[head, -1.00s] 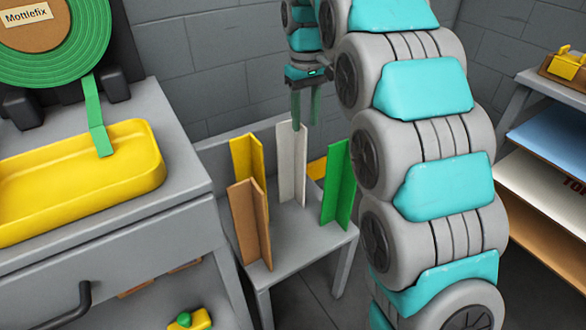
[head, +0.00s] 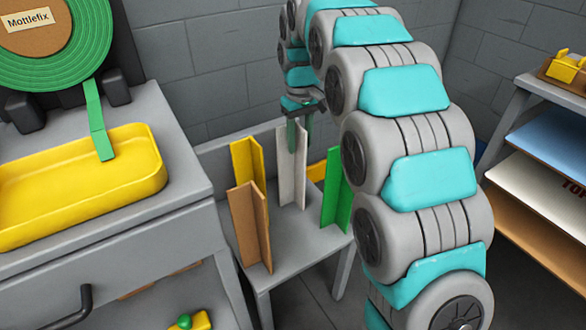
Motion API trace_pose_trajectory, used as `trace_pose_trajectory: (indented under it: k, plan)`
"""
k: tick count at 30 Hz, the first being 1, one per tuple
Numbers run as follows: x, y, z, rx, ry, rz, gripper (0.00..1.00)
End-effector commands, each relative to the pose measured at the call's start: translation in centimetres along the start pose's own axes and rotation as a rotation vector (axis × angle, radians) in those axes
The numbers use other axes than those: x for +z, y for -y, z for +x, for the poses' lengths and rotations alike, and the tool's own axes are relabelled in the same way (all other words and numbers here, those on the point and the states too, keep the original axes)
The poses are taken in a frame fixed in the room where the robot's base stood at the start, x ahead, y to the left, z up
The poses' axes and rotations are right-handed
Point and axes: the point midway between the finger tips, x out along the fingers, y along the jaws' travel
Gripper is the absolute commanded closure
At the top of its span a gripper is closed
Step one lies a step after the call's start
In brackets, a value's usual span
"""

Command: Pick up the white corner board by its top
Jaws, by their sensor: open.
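The white corner board (head: 289,178) stands upright on the small grey table (head: 312,244), towards its back. My gripper (head: 301,137) points down at the top of the white board, with its fingers apart. One finger overlaps the board's top edge in the picture and the other shows just to its right. I cannot tell whether the top edge lies between the fingers or behind them. The gripper does not hold the board.
A yellow corner board (head: 243,160), a brown one (head: 250,225) and a green one (head: 337,190) stand close around the white board. A grey bench (head: 185,190) with a yellow tray (head: 85,180) is at the left, shelves (head: 518,95) at the right.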

Motion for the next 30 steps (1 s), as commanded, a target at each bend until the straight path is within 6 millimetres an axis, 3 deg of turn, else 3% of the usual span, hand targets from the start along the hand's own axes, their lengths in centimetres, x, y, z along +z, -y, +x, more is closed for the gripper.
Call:
trace_pose_trajectory:
  k: [9,21,30]
  plan:
    - [-0.03,0.0,0.89,0.001,-0.002,-0.001,0.56]
    - [-0.01,0.0,0.89,0.001,-0.002,-0.001,1.0]
    - [0.0,0.0,0.89,0.001,-0.001,-0.001,1.0]
